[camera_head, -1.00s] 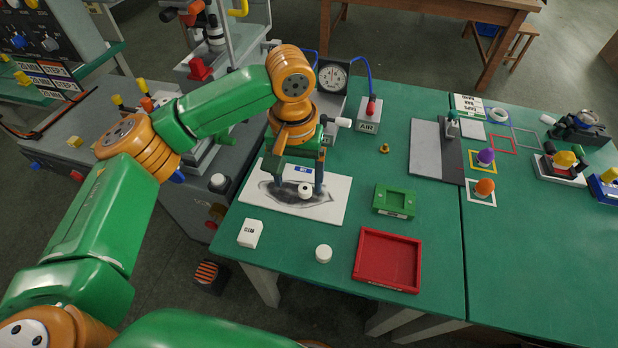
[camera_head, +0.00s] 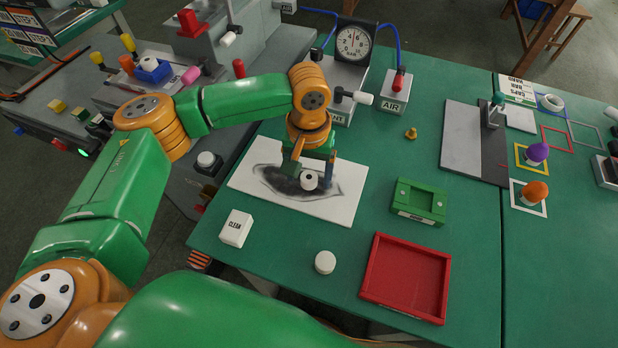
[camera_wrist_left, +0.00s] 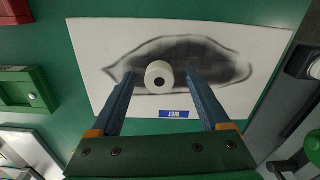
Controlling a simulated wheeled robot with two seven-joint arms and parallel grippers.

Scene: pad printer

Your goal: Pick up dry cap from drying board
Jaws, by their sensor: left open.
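The dry cap, a small white round cap with a dark centre hole (camera_head: 309,181), is at the white drying board (camera_head: 345,207) with its dark grey smudge. It also shows in the left wrist view (camera_wrist_left: 158,77), over the board (camera_wrist_left: 95,45) near the blue WET label (camera_wrist_left: 174,114). My left gripper (camera_head: 311,176) is open and points down over the board. In the left wrist view its two blue fingers (camera_wrist_left: 160,75) stand on either side of the cap, with a gap on both sides. I cannot tell the exact fingertip height. My right gripper is not in view.
A white CLEAN block (camera_head: 236,228) and another white round cap (camera_head: 325,262) lie in front of the board. A green fixture (camera_head: 419,201) and a red tray (camera_head: 406,277) stand to the right. A gauge unit (camera_head: 353,43) and AIR box (camera_head: 393,94) stand behind.

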